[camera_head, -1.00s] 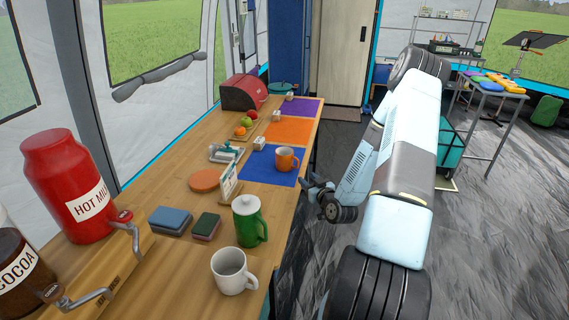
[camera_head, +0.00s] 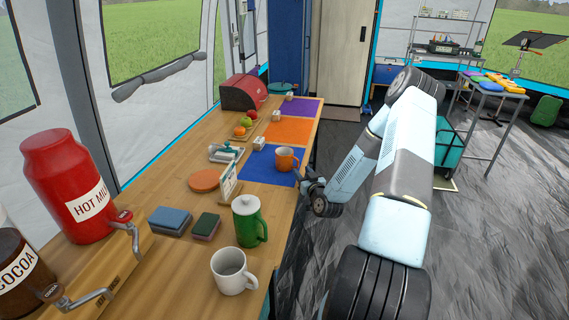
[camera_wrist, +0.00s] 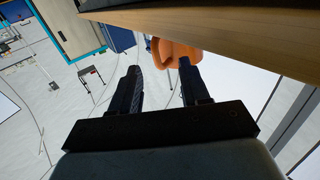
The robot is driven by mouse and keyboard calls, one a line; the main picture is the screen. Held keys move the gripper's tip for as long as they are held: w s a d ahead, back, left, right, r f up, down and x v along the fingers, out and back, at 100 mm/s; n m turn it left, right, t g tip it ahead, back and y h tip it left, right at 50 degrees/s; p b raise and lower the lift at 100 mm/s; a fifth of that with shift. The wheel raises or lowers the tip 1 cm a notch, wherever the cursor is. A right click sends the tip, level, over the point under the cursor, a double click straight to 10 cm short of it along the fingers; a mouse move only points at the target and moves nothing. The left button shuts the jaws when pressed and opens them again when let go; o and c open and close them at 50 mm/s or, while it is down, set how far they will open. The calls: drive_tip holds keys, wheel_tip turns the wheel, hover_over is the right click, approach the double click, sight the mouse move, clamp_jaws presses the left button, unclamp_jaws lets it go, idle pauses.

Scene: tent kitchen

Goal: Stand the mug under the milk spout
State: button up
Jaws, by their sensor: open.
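A red hot milk dispenser (camera_head: 68,185) stands at the left of the wooden counter, with its milk spout (camera_head: 128,222) on the front. A white mug (camera_head: 230,272) stands upright at the near counter edge, apart from the spout. An orange mug (camera_head: 287,158) stands on the blue mat (camera_head: 262,172); it also shows in the wrist view (camera_wrist: 176,52), beyond my fingertips and partly hidden by the counter edge and a finger. My gripper (camera_wrist: 159,70) is open and empty. In the head view my gripper (camera_head: 308,184) is beside the counter's right edge, near the blue mat.
A green lidded pot (camera_head: 249,222), sponges (camera_head: 171,220) and an upright card (camera_head: 228,180) stand near the white mug. A cocoa dispenser (camera_head: 22,265) is at lower left. Orange (camera_head: 288,131) and purple (camera_head: 296,107) mats lie farther back.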

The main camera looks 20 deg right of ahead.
sight(298, 164)
drive_tip(key=shift+w+d+r, duration=0.1)
drive_tip(key=shift+w, duration=1.25)
drive_tip(key=shift+w+d+r, duration=0.1)
drive_tip(key=shift+w, duration=1.2)
clamp_jaws()
